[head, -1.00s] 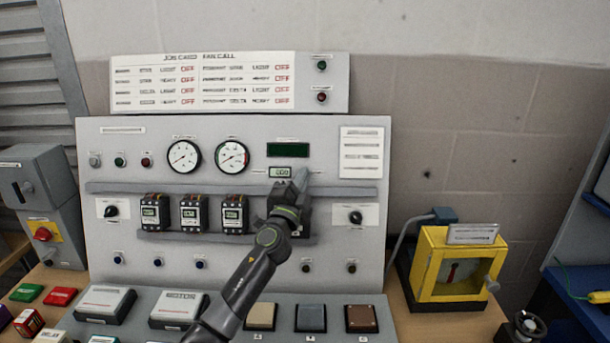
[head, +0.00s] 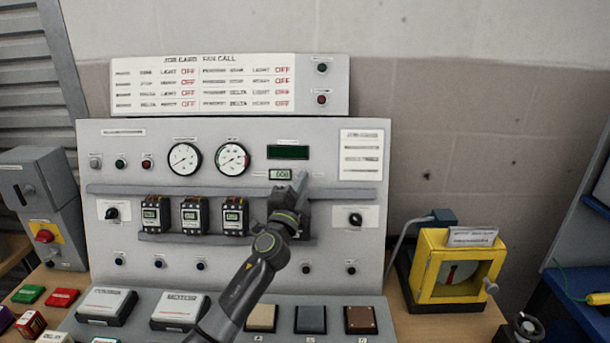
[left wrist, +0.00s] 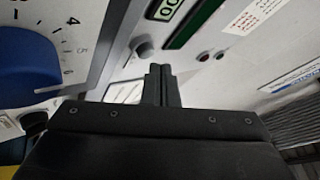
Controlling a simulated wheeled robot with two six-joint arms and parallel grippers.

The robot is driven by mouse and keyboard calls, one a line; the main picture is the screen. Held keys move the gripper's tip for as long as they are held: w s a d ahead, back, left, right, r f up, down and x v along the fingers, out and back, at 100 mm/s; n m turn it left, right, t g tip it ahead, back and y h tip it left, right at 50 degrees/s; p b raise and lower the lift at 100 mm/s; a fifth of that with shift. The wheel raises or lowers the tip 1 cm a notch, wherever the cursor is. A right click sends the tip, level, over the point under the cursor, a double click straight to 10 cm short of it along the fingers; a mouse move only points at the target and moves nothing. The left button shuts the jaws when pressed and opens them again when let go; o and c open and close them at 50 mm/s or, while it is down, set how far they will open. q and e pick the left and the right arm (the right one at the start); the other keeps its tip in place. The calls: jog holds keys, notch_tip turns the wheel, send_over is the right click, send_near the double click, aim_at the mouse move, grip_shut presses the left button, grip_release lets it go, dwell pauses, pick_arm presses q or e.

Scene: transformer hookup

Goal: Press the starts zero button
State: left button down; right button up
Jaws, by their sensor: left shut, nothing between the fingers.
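The panel (head: 360,275) has a small lit counter display (head: 280,174) below a wider dark green display (head: 288,152). My left gripper (head: 301,183) is shut and empty, its tips just right of the counter in the head view. In the left wrist view, the shut fingers (left wrist: 158,78) point at the panel. A round grey button (left wrist: 143,47) lies just beyond and left of the tips, near the counter (left wrist: 167,9). A small gap seems to show between tips and button; I cannot be sure. The gripper hides the button in the head view. My right gripper is not in view.
A grey rail (head: 130,190) runs below the counter, with several contactors (head: 194,215) under it. A rotary knob (head: 356,218) is right of my gripper. A large blue dial (left wrist: 35,65) shows in the left wrist view. A yellow-framed device (head: 430,265) stands to the right.

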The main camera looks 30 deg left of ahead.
pick_arm(q)
jog(key=shift+s+d+r+p, duration=0.15)
jog(key=shift+p, duration=0.15)
jog(key=s+p, duration=0.1)
jog(key=s+d+r+p, duration=0.1)
jog(key=s+p, duration=0.1)
jog(key=s, duration=0.1)
jog(key=shift+d+r, duration=0.2)
jog(key=shift+d, duration=0.2)
dwell(0.5)
